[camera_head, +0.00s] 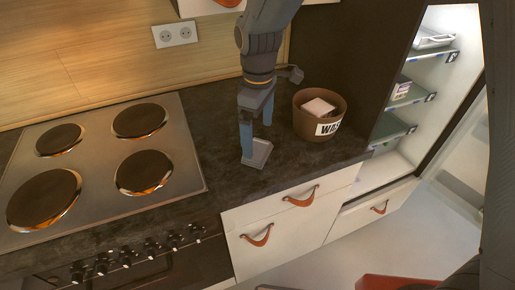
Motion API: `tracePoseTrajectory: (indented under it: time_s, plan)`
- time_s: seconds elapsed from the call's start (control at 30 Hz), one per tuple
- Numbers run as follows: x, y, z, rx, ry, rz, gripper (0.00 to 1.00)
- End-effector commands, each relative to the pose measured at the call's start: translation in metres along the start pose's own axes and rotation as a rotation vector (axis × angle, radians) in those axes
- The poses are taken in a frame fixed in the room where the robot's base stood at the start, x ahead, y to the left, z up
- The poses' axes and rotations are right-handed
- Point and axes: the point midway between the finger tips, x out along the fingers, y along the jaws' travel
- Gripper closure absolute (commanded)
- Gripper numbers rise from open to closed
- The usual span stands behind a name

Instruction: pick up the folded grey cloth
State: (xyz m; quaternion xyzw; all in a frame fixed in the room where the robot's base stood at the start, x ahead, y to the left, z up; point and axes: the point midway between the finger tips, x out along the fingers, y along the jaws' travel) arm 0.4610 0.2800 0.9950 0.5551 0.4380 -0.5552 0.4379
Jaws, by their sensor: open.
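My gripper (258,136) points down over the dark countertop, right of the hob, with its blue-grey fingers apart. A small flat grey slab (258,153) shows at the lower end of the nearer finger. I cannot tell whether it is the folded grey cloth lying on the counter or part of my fingertip. No other grey cloth can be made out. The space between the fingers looks empty, though the nearer finger hides part of the counter behind it.
A brown round bin (312,128) with a partly readable label stands on the counter to the right, holding a pale pink block (318,107). A hob (100,160) fills the left. White drawers (290,222) with leather pulls are below. An open fridge (420,100) stands at right.

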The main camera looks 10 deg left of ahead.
Motion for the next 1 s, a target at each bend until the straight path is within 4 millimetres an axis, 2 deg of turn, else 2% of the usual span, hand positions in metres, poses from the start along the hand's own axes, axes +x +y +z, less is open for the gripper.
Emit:
tracePoseTrajectory:
  time_s: [0.4, 0.7, 0.9, 1.0]
  plan:
    - [0.044, 0.0, -0.001, 0.0, -0.001, -0.001, 0.0]
    - [0.048, 0.001, -0.002, 0.0, 0.0, 0.0, 0.0]
    - [0.048, 0.001, -0.002, 0.0, 0.0, 0.0, 0.34]
    - [0.048, 0.001, -0.002, 0.0, 0.0, 0.0, 0.48]
